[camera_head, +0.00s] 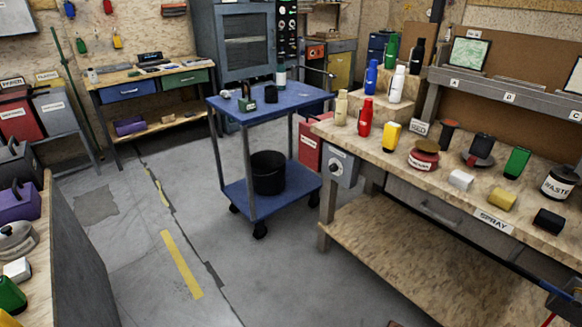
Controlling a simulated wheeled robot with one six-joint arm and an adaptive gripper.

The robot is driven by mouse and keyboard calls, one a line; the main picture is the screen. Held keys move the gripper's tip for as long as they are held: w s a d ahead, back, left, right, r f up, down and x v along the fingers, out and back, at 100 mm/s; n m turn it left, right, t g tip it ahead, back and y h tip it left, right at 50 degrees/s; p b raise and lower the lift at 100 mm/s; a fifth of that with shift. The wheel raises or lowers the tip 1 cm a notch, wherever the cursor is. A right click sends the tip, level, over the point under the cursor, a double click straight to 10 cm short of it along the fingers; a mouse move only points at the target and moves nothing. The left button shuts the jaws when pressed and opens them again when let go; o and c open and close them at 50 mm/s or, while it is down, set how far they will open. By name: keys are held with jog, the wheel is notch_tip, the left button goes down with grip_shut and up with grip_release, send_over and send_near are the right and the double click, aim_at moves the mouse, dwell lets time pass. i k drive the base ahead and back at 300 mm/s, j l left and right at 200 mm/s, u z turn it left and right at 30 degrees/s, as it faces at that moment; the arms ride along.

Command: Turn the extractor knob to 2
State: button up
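A grey control box (349,172) with a small round knob (336,167) is mounted at the left end of the wooden workbench, just under its top. I take this knob to be the extractor knob, but no readable label confirms it. The knob's setting and any numbers around it are too small to read. Nothing touches the knob. My gripper is not in view.
The workbench (420,226) holds several bottles and cans. A blue wheeled cart (222,104) stands behind the knob box, beside a red bin (308,148). Open grey floor (265,275) lies left of the bench. Another bench edge (70,255) borders it at left.

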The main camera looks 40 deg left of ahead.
aim_at(333, 169)
jog(key=u, duration=1.1)
